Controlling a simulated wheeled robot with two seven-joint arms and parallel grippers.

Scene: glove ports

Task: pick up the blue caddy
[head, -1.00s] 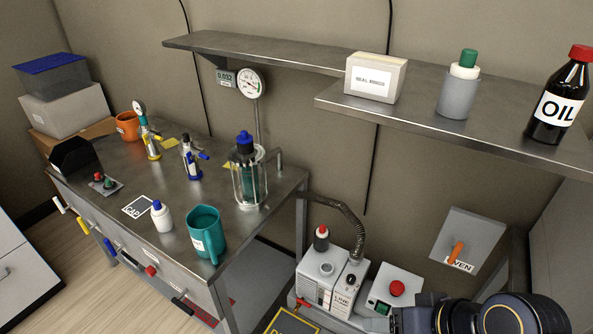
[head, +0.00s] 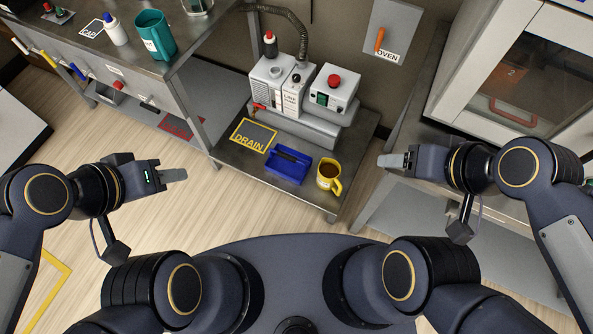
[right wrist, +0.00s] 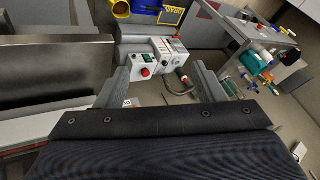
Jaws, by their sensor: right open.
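The blue caddy (head: 287,165) sits on the low metal shelf, between the DRAIN sign and the yellow mug. Its top holds a dark bar, perhaps a handle. A blue piece of it (right wrist: 147,6) shows at the top edge of the right wrist view. My right gripper (head: 392,160) is to the right of the caddy, apart from it. Its two fingers stand wide apart with nothing between them in the right wrist view (right wrist: 163,85). My left gripper (head: 174,175) is out to the left of the caddy, seen side-on, so its opening does not show.
The yellow mug (head: 328,177) with brown contents stands close right of the caddy. The DRAIN sign (head: 253,135) lies to its left. A grey pump unit (head: 283,88) and a red-button box (head: 334,88) stand behind. A workbench (head: 190,65) is at left, an oven (head: 520,75) at right.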

